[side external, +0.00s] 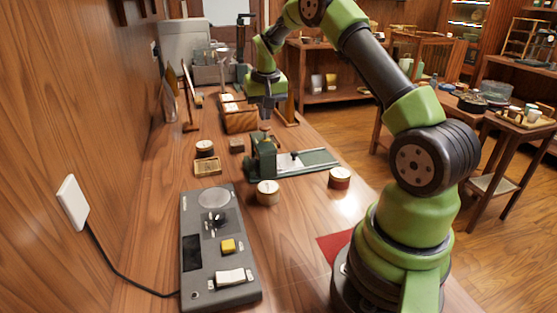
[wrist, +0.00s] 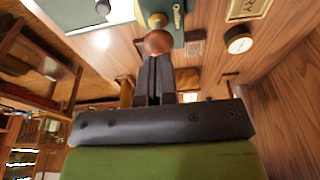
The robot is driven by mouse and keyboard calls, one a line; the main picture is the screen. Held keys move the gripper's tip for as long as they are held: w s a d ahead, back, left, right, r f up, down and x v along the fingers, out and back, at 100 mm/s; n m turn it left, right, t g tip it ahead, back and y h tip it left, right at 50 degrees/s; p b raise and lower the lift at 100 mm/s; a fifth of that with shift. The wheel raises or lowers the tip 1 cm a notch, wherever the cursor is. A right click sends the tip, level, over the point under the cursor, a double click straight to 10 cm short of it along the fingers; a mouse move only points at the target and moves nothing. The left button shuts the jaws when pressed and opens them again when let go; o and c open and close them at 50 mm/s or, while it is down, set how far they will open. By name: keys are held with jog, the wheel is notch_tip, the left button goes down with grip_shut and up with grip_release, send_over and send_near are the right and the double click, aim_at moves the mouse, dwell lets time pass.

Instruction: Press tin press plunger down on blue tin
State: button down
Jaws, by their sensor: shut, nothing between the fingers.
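The tin press (side external: 262,158) is dark green and stands mid-bench in the side view, with a long flat base reaching right. Its plunger (wrist: 158,43) has a rounded copper-brown knob and a brass stem in the wrist view. My gripper (side external: 267,117) points down just above the press. In the wrist view its closed fingertips (wrist: 155,59) are at the knob, with nothing between them. I cannot tell whether they touch it. I cannot make out a blue tin; the press body and gripper hide the space under the plunger.
Round lidded tins stand around the press: one in front (side external: 267,193), one at right (side external: 340,178), one behind left (side external: 204,148). A grey console (side external: 222,265) lies front left.

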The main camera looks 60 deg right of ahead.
jog(key=shift+f, duration=1.4)
jog(key=shift+r, duration=2.6)
jog(key=s+a+r+n+t, duration=0.1)
jog(key=s+a+r, duration=0.1)
jog(key=a+r, duration=0.45)
jog(key=s+a+r+n+t, duration=0.1)
jog(key=s+a+r+t, duration=0.15)
jog(key=a+r, duration=0.4)
jog(key=s+a+n+t+y, duration=0.2)
jog(key=s+a+n+y, duration=0.1)
jog(key=s+a, duration=1)
jog(key=s, duration=0.4)
jog(key=shift+s+a+r+y, duration=0.15)
jog(key=shift+s+r+y, duration=0.05)
jog(key=shift+r+y, duration=0.1)
